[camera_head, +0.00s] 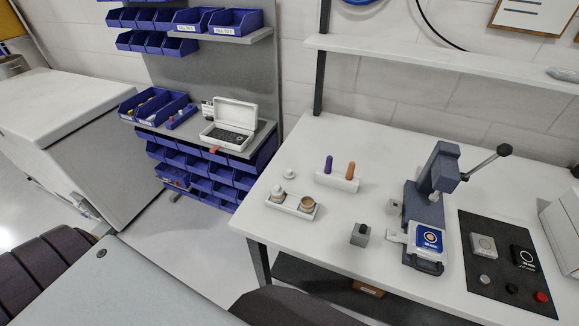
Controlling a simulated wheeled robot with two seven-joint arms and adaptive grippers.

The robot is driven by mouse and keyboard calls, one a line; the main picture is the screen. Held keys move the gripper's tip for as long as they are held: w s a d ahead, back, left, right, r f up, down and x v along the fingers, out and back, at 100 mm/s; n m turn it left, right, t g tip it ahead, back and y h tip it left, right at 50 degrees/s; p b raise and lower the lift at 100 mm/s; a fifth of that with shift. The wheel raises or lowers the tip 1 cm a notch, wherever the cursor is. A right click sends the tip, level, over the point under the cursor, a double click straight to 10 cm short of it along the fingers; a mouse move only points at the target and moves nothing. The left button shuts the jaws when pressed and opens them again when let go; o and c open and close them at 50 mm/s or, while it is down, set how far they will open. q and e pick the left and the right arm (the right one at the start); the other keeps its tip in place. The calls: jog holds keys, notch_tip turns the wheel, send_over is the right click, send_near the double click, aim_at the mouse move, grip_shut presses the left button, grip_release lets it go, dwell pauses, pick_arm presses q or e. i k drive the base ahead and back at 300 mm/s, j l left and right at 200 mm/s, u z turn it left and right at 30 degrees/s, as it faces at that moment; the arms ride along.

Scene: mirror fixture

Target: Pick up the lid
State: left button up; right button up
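A small round white piece with a raised knob, which looks like the lid (290,174), lies on the white table (345,135) near its left edge. Just in front of it is a white holder (292,208). Its left place holds a white-topped piece (278,192), and its right place holds a round container with a tan top or contents (307,203). I cannot tell whether that container is open. Neither of my grippers is in view.
Behind the holder, a white block (338,182) holds a purple and an orange upright handle. A grey block with a black knob (360,234) and a lever press (425,210) stand to the right. Blue bins (205,180) are on the rack at left. A shelf (440,62) overhangs the table's back.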

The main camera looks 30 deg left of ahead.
aim_at(288, 174)
jog(key=j+z, duration=0.25)
jog(key=j, duration=0.35)
jog(key=j+z, duration=0.25)
jog(key=j, duration=0.35)
jog(key=j+z, duration=0.25)
jog(key=j, duration=0.35)
jog(key=k+j+z, duration=0.25)
jog(key=j, duration=0.3)
jog(key=i, duration=0.1)
